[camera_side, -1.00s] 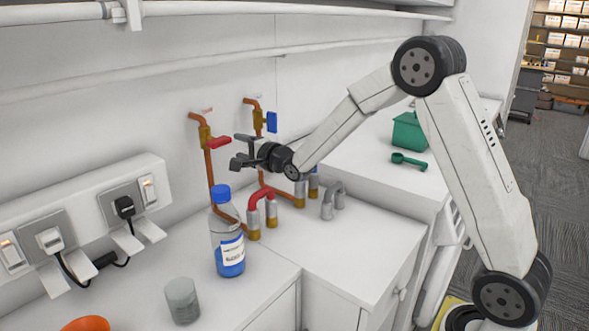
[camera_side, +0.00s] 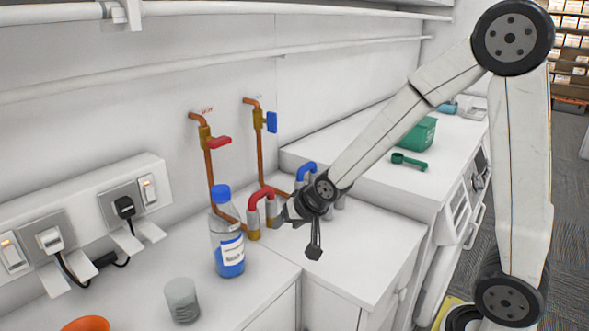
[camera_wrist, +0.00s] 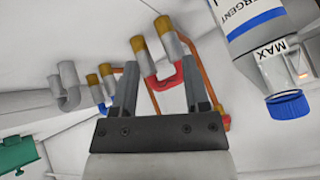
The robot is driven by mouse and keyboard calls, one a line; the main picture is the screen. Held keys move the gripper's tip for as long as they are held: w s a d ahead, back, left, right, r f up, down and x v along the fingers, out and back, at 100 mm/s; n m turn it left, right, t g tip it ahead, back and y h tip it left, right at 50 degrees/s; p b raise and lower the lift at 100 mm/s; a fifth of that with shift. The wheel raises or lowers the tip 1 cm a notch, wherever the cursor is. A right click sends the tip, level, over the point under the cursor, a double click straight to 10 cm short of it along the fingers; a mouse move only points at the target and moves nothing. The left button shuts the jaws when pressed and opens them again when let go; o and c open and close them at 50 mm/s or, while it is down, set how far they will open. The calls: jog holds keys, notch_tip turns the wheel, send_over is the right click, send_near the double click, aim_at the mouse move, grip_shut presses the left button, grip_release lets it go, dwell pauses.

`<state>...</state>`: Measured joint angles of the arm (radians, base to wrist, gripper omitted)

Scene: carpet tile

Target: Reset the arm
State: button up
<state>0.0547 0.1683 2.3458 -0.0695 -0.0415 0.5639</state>
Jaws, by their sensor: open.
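My gripper (camera_side: 298,232) is open and empty over the white counter, in front of the pipe fittings. In the side view its fingers point down and to the left. In the wrist view its two fingers (camera_wrist: 160,80) are apart. A red U-shaped pipe fitting with brass ends (camera_wrist: 168,75) shows between and beyond them. In the side view the same red fitting (camera_side: 262,200) is just left of and behind my gripper; I cannot tell how large the gap is.
A blue-capped bottle (camera_side: 228,245) and a grey cup (camera_side: 182,300) stand on the counter (camera_side: 270,255). Copper pipes carry a red valve handle (camera_side: 220,142) and a blue one (camera_side: 271,122). A green box (camera_side: 415,135) and green scoop (camera_side: 408,161) lie back right. Space above the front counter is open.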

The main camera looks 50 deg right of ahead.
jog(key=s+a+f+n+g, duration=0.1)
jog(key=s+n+g, duration=0.1)
jog(key=s, duration=0.4)
jog(key=s+a+f+n+g, duration=0.1)
jog(key=s+f+n+g, duration=0.1)
jog(key=s, duration=0.5)
jog(key=shift+s+f+n+g, duration=0.25)
jog(key=shift+n+g, duration=0.25)
jog(key=shift+n, duration=0.6)
